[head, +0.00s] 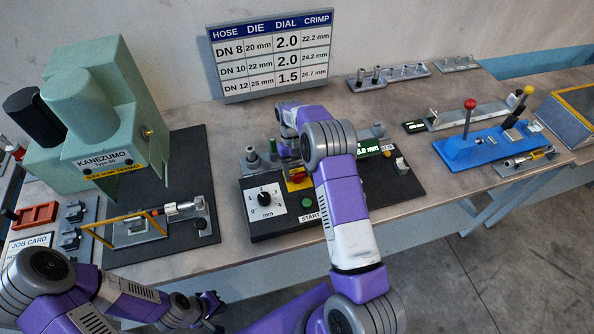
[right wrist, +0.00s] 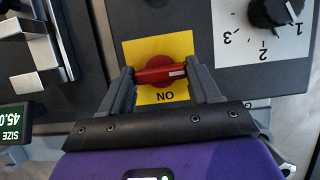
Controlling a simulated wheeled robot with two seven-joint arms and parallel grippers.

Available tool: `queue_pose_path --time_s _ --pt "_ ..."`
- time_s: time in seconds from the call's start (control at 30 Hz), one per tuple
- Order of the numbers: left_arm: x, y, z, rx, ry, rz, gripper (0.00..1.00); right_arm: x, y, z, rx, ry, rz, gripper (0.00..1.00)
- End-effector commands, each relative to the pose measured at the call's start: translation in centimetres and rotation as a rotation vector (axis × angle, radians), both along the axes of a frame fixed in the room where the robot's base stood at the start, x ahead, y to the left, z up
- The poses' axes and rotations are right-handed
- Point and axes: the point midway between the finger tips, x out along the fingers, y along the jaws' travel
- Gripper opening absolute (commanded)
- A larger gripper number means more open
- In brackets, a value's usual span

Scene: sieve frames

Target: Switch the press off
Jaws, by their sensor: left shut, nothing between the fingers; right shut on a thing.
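The press (head: 95,115) is a pale green machine marked KANEZUMO at the left of the bench. Its control box (head: 268,228) is dark, in mid-bench, with a red rotary switch (right wrist: 160,72) on a yellow plate (right wrist: 182,46). The switch also shows in the head view (head: 297,177). Its handle lies crosswise in the right wrist view, white mark at its right end; the plate lettering there is upside down. My right gripper (right wrist: 158,70) is shut on the handle, one finger at each end. My left gripper (head: 213,310) is shut and empty at the bench's front.
A dial (head: 264,199) and a green START button (head: 307,202) are beside the switch. A chart (head: 272,55) stands behind.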

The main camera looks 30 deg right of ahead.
Motion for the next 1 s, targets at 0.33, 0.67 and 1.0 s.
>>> queue_pose_path --time_s 0.33,0.67,1.0 --pt "0.0 0.0 0.0 0.000 0.000 0.000 0.00 0.1 0.0 0.1 -0.001 -0.004 0.001 0.87" --pt "0.0 0.0 -0.2 0.000 0.000 0.000 0.00 1.0 -0.2 2.2 -0.001 -0.007 0.001 0.87" --pt "0.0 0.0 -0.1 0.000 0.000 0.000 0.00 2.7 -0.6 6.5 0.000 -0.005 0.002 0.87"
